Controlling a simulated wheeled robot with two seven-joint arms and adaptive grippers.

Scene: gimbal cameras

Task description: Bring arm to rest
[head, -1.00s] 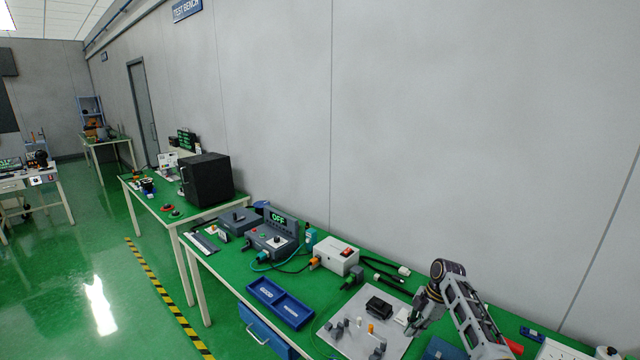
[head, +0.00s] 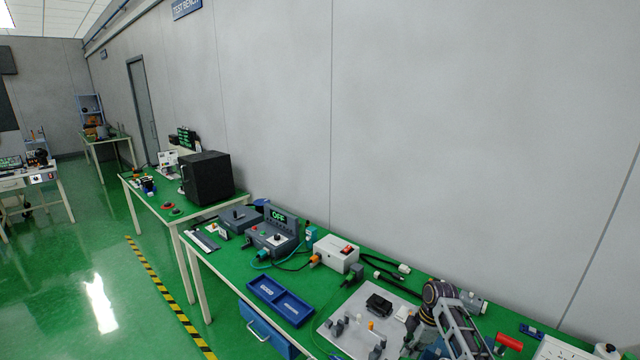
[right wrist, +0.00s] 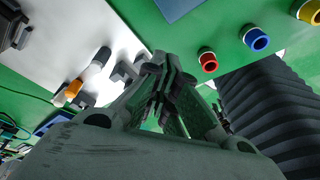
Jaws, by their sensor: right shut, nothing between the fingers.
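My right arm enters the head view at the lower right, over the near bench. Its gripper (head: 411,328) is small and partly covered by my own arm there, close above the grey plate (head: 345,310). In the right wrist view the fingers of this gripper (right wrist: 163,75) are together with nothing between them. The grey plate (right wrist: 80,50) with its small fixtures lies beyond them on the left. My left gripper is not in view.
Red, yellow and blue round sockets (right wrist: 208,60) show in the wrist view. A black box (head: 207,179) stands on the farther bench.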

